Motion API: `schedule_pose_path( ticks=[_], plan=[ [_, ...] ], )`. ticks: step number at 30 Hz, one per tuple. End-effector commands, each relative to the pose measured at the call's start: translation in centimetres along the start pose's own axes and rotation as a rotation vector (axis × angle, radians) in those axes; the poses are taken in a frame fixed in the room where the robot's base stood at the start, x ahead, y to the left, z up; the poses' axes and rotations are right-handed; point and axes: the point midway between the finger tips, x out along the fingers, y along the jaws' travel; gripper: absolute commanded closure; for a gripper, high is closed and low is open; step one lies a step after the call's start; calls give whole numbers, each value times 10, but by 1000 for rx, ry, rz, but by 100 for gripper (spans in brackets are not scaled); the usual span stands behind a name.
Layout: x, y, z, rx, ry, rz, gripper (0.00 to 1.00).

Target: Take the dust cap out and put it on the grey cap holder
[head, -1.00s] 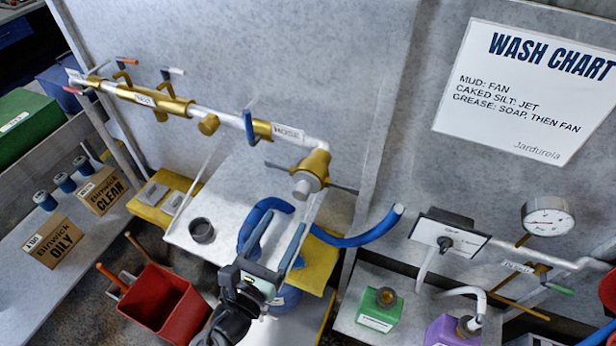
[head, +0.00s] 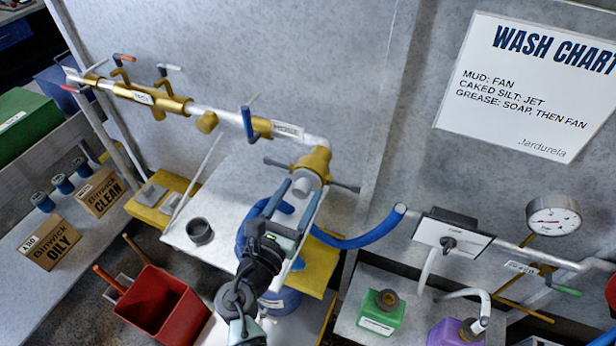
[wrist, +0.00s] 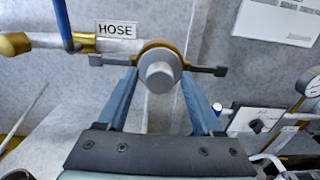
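The dust cap (head: 302,186) is a light grey round plug in the brass coupling (head: 314,163) at the right end of the hose pipe. In the wrist view the dust cap (wrist: 160,76) faces me in the middle, with the coupling's two dark levers out to either side. My gripper (head: 291,196) is open, its two blue fingers pointing at the cap. In the wrist view the fingertips (wrist: 160,82) lie left and right of the cap with gaps; I cannot tell the remaining depth. The dark grey ring-shaped cap holder (head: 200,231) stands empty on the light shelf, left of my gripper.
A blue hose (head: 360,236) curls behind my gripper and runs right. A blue-handled valve (head: 250,124) sits on the pipe left of the coupling. A red bin (head: 163,305) stands lower left. Green (head: 380,312) and purple (head: 455,332) containers stand lower right.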

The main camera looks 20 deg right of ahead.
Motion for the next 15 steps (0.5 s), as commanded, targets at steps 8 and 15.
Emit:
schedule_pose_path(
  ticks=[8, 15],
  plan=[
    [0, 0, 0, 0, 0, 0, 81],
    [0, 0, 1, 1, -1, 0, 100]
  ],
)
